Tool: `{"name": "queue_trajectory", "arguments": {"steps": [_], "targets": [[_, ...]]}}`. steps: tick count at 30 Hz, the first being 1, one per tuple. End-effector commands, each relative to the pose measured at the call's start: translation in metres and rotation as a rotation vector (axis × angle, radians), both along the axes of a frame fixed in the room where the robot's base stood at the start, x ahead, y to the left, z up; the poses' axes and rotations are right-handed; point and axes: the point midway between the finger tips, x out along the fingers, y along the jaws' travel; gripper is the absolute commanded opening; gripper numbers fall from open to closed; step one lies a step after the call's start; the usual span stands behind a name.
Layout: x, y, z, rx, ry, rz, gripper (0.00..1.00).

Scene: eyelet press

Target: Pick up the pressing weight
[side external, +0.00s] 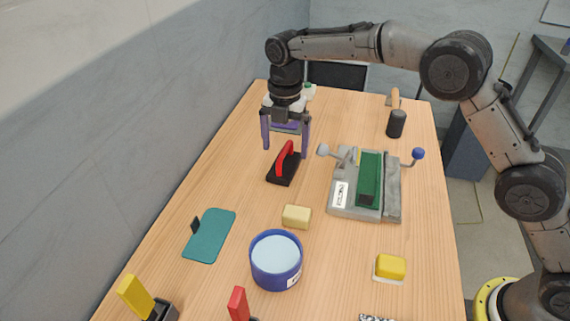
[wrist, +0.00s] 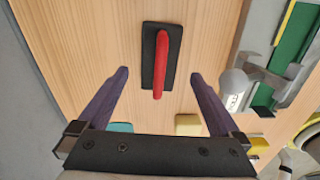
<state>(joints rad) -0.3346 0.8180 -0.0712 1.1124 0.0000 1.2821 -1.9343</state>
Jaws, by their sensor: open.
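A black flat block with a red arched handle (side external: 285,160), which looks like the pressing weight, lies on the wooden table left of the grey press. It also shows whole at the top middle of the wrist view (wrist: 160,58), with the handle running lengthwise. My gripper (side external: 286,152) is open and empty, pointing down. In the side view its purple fingers hang above and behind the block. In the wrist view the fingers (wrist: 159,73) stand to either side of the handle's line, apart from it. The grey press (side external: 340,205) holds a green block (side external: 369,180).
A black cylinder with a wooden handle (side external: 396,122) stands at the back right. A pale yellow block (side external: 297,216), a blue round tub (side external: 276,262), a teal mat (side external: 208,238) and a yellow block (side external: 390,267) lie nearer the front. The wall borders the left side.

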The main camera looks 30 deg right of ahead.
Motion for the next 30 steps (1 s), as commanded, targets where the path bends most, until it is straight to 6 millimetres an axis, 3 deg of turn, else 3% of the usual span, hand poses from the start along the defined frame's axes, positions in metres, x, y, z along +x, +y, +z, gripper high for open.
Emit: {"name": "queue_trajectory", "arguments": {"steps": [12,21,23,30], "targets": [[0.002,-0.002,-0.048,-0.001,0.001,-0.001,1.0],[0.002,-0.002,-0.053,-0.001,-0.001,-0.001,1.0],[0.002,-0.002,-0.053,-0.001,-0.001,-0.001,0.93],[0.002,-0.001,-0.053,-0.001,-0.001,-0.001,0.5]]}}
